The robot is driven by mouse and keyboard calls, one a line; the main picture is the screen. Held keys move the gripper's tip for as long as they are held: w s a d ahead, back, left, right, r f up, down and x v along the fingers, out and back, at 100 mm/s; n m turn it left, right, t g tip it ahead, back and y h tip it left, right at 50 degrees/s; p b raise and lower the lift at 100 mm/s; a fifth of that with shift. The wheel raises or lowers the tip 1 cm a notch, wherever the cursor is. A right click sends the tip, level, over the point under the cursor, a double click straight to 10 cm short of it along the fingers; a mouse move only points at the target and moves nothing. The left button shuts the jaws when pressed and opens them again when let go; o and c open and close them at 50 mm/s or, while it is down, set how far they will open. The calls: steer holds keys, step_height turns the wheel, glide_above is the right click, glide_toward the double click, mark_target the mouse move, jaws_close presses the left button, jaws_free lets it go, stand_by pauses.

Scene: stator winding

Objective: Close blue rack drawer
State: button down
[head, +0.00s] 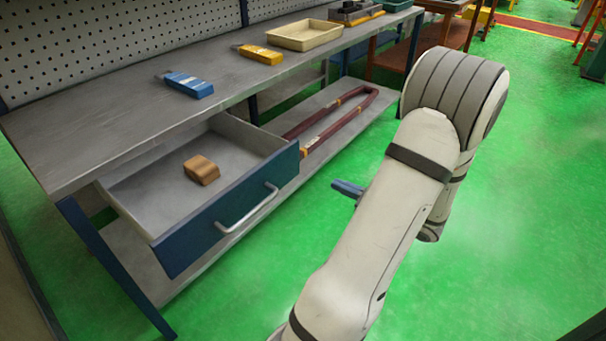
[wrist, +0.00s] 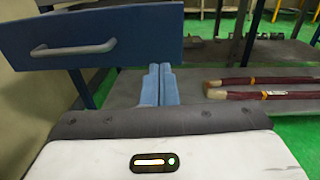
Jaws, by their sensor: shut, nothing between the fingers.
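The blue rack drawer (head: 225,215) is pulled out from under the grey workbench. Its blue front has a silver bar handle (head: 247,208), and a brown block (head: 201,170) lies inside. In the wrist view the drawer front (wrist: 150,38) fills the upper left, with its handle (wrist: 73,48) at the left. My gripper (head: 347,188) is in front of the drawer and to its right, apart from it. In the wrist view my gripper's blue fingers (wrist: 157,80) are together and empty, just below the drawer front's lower right part.
The bench top (head: 120,125) holds a blue tool (head: 188,85), a yellow tool (head: 260,54) and a beige tray (head: 304,35). A dark red looped bar (head: 335,122) lies on the lower shelf (head: 345,128). The green floor in front is clear.

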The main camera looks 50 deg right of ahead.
steer(key=d+m, duration=0.1)
steer(key=b, duration=0.2)
glide_toward(295, 161)
steer(key=shift+h, duration=0.4)
steer(key=w, duration=0.4)
steer(key=w+a, duration=0.1)
steer(key=w, duration=0.1)
steer(key=shift+w+a, duration=0.1)
steer(key=shift+w, duration=0.25)
